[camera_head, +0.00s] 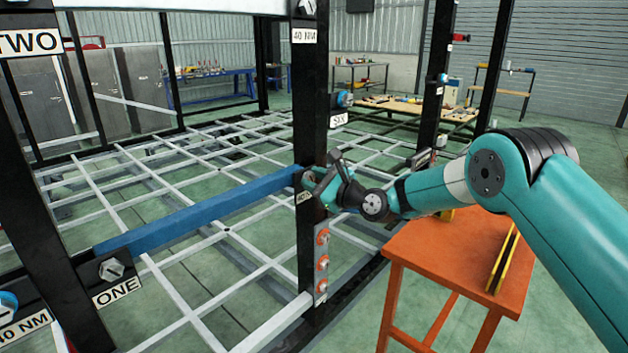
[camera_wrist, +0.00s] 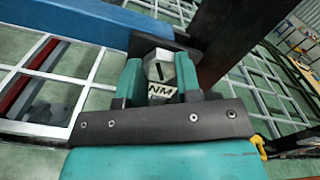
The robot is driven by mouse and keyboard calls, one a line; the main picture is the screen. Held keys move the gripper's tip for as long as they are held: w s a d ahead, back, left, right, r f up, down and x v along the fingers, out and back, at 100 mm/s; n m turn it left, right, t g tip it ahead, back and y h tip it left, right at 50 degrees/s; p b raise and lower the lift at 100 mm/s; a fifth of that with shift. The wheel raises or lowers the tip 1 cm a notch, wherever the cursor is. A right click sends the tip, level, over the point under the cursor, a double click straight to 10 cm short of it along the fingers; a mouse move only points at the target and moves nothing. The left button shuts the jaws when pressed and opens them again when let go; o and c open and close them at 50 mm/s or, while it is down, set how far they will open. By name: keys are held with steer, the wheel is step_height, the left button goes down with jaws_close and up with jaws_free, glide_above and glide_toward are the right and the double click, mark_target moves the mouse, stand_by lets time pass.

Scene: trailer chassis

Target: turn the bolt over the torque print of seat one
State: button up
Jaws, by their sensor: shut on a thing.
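My gripper (camera_head: 322,184) is at the middle black post, at the right end of the blue beam (camera_head: 200,208). In the wrist view its two teal fingers (camera_wrist: 159,80) are shut on a silver hex bolt head (camera_wrist: 157,66) with a dark line across its face. A print ending in "NM" (camera_wrist: 162,91) shows between the fingers below the bolt; its number is hidden. In the head view a partly covered label (camera_head: 303,197) sits beside the gripper. The sign "ONE" (camera_head: 117,292) and another bolt (camera_head: 111,269) are at the beam's left end.
An orange table (camera_head: 450,260) stands under my arm. A white grid fills the frame floor.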

steer(key=shift+d+f, duration=0.1)
steer(key=shift+f, duration=0.2)
steer(key=o, duration=0.9)
steer(key=shift+r, duration=0.2)
steer(key=shift+s, duration=0.1)
steer(key=b+v, duration=0.5)
steer(key=v, duration=1.2)
steer(key=shift+s+d, duration=0.1)
